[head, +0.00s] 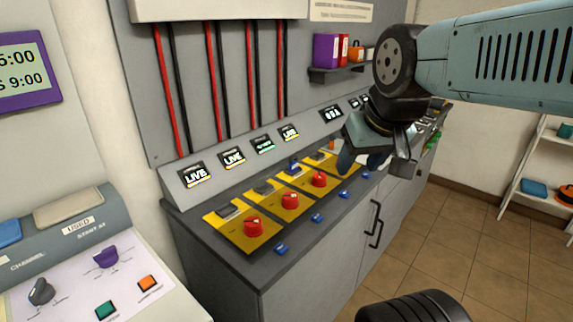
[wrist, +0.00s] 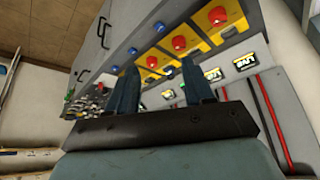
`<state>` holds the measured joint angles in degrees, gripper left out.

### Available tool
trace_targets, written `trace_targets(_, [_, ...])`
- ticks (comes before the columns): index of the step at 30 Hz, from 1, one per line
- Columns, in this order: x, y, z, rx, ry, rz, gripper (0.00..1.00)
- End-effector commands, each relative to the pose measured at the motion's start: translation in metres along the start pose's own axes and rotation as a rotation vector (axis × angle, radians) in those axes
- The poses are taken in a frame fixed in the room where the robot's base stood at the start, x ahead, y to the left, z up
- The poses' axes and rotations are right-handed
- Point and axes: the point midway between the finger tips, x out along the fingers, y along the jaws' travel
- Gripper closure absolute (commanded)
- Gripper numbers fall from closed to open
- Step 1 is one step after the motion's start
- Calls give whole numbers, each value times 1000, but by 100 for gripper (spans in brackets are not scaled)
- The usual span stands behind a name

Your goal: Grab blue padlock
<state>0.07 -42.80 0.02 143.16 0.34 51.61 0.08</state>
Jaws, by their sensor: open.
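Small blue pieces sit along the front of the grey counter (head: 262,262), one in front of each yellow switch plate, such as the nearest blue piece (head: 281,249) and another blue piece (wrist: 158,27). A separate small blue object (head: 293,164) sits at the back of the yellow plates. The pieces are too small to tell which is a padlock. My gripper (head: 362,163) is open over the far part of the counter, with nothing seen between its fingers. In the wrist view its two dark blue fingers (wrist: 159,67) point towards the counter, apart from the blue pieces.
Red knobs (head: 253,226) stand up from the yellow plates. A sloped panel with displays (head: 232,158) rises behind them. A control desk (head: 70,285) is at lower left, a white shelf (head: 540,165) at right. The tiled floor (head: 465,240) is open.

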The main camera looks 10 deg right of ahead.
Motion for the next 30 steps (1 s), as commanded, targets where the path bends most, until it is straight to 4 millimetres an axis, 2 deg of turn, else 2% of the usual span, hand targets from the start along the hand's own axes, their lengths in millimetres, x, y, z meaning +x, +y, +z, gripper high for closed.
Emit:
trace_targets(1, [2,-1,-2,13,-7,-7,43])
trace_targets(6, [17,-13,-15,133,-65,-75,28])
trace_targets(18, [85,-55,-80,672,-283,-339,28])
trace_targets(24, [124,-62,-119,973,-380,-455,28])
trace_targets(30, [170,-57,-160,1288,-468,-563,28])
